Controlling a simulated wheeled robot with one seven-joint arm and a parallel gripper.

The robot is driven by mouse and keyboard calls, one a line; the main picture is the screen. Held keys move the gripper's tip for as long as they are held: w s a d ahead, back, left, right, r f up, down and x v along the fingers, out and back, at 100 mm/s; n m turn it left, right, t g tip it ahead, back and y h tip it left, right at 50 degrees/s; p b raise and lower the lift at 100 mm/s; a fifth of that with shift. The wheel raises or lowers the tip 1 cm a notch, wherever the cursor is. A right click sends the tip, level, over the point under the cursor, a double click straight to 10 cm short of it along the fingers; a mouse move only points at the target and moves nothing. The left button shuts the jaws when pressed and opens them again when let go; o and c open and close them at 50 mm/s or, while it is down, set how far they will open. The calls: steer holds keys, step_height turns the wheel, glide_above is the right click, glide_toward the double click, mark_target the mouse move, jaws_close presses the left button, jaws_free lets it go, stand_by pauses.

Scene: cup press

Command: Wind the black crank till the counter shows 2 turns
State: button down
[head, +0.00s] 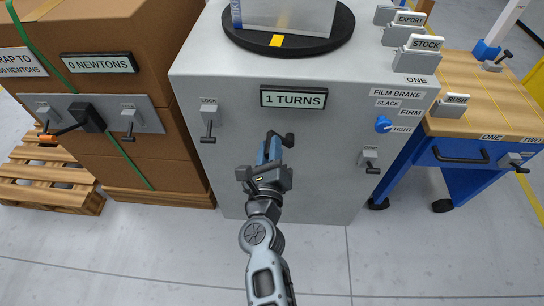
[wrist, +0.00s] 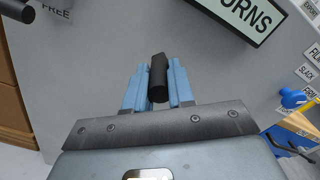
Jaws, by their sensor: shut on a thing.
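The black crank (head: 289,139) is on the front of the grey cabinet, just below the counter. The counter (head: 294,98) reads "1 TURNS"; part of it shows at the top of the wrist view (wrist: 240,14). My gripper (head: 268,152) is in front of the cabinet with its blue fingers shut on the crank's black handle. In the wrist view the handle (wrist: 158,78) stands between the two blue fingers. My gripper hides part of the crank in the head view.
A LOCK lever (head: 209,122) is left of the crank, and another lever (head: 369,158) is to the right. A blue film brake knob (head: 383,124) sits near TIGHT. A round black turntable (head: 335,38) tops the cabinet. Cartons (head: 150,165) stand left; a blue-framed wooden bench (head: 470,75) stands right.

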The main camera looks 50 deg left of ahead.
mark_target(291, 146)
steer(key=shift+w+d+r+m+b, duration=0.25)
steer(key=shift+w+d+m, duration=0.3)
steer(key=shift+m, duration=1.05)
steer(key=shift+w+d+r+m+b, duration=0.1)
steer(key=shift+w+d+r+m, duration=0.4)
steer(key=shift+m, duration=1.1)
steer(key=shift+w+d+r+m+b, duration=0.2)
steer(key=shift+w+d+m, duration=0.35)
steer(key=shift+m, duration=1.05)
steer(key=shift+w, duration=0.15)
steer(key=c, duration=1)
jaws_free()
steer(key=shift+a, duration=0.15)
steer(key=shift+o, duration=0.2)
steer(key=p+v, duration=0.1)
steer(key=v, duration=0.7)
